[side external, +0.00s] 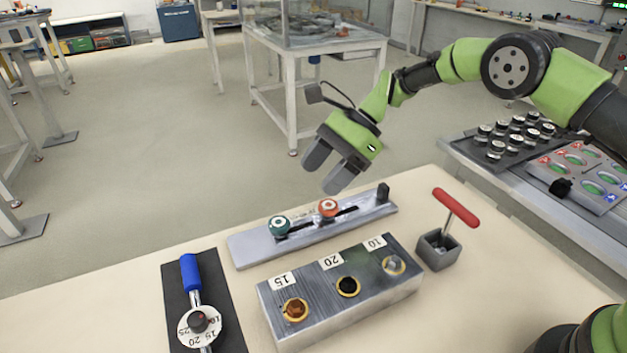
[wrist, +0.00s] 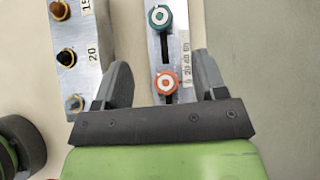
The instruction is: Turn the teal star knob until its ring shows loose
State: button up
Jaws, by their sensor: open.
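The teal star knob (side external: 279,226) stands on a slotted metal rail (side external: 243,251), with a white ring mark on its top. It also shows at the top of the wrist view (wrist: 159,17). An orange-red knob (side external: 328,208) stands on the same slot, to its right. My gripper (side external: 321,177) is open and empty, in the air above the rail and clear of both knobs. In the wrist view, the orange-red knob (wrist: 165,83) appears between my fingers (wrist: 163,64), and the teal knob lies beyond the fingertips. I cannot read whether the teal knob's ring shows loose.
A metal block (side external: 341,313) with plugs labelled 15, 20 and 10 stands in front of the rail. A red-handled lever (side external: 455,207) is at the right. A dial with a blue handle (side external: 190,273) lies at the left. A black post (side external: 383,193) rises at the rail's right end.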

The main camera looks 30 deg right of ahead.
jog(key=s+a+f+n+h, duration=0.1)
jog(key=s+a+n+h, duration=0.2)
jog(key=n+h, duration=0.35)
jog(key=n+t+h, duration=0.1)
jog(key=n+t, duration=0.4)
jog(key=n, duration=0.9)
send_near(279, 223)
jog(key=x, duration=0.8)
jog(key=shift+w+f, duration=0.15)
jog(key=shift+f, duration=0.05)
jog(key=c, duration=0.9)
jog(key=shift+c, duration=0.2)
